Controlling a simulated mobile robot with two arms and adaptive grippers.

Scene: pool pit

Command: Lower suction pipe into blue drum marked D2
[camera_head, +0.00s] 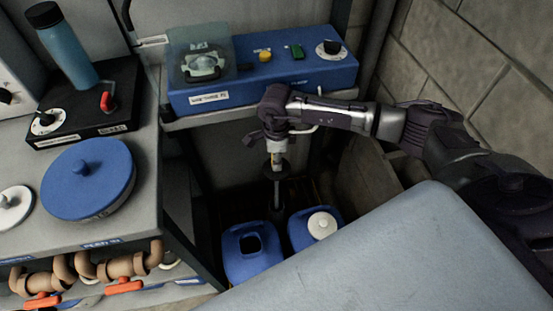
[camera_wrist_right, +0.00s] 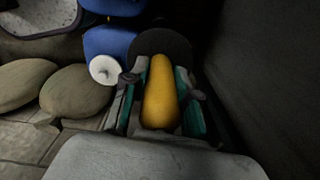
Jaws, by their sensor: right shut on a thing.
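My right gripper (camera_head: 275,146) is shut on the suction pipe (camera_head: 277,190), which hangs upright below it with a dark disc partway down. In the right wrist view, the gripper (camera_wrist_right: 160,88) grips the pipe's yellow handle (camera_wrist_right: 160,100). Two blue drums stand on the floor below: one with an open dark mouth (camera_head: 262,263) and one with a white cap (camera_head: 299,236). The pipe's lower part shows near the back of the drums, between them; I cannot tell its depth or height over them. No D2 mark is readable. My left gripper is out of view.
A blue control box (camera_head: 262,90) with a clear cover sits on a shelf above the drums. The left bench carries a blue round lid (camera_head: 88,180) and a bottle (camera_head: 64,45). Pipes with red valve handles (camera_head: 124,287) are below. A brick wall (camera_head: 485,75) is at right.

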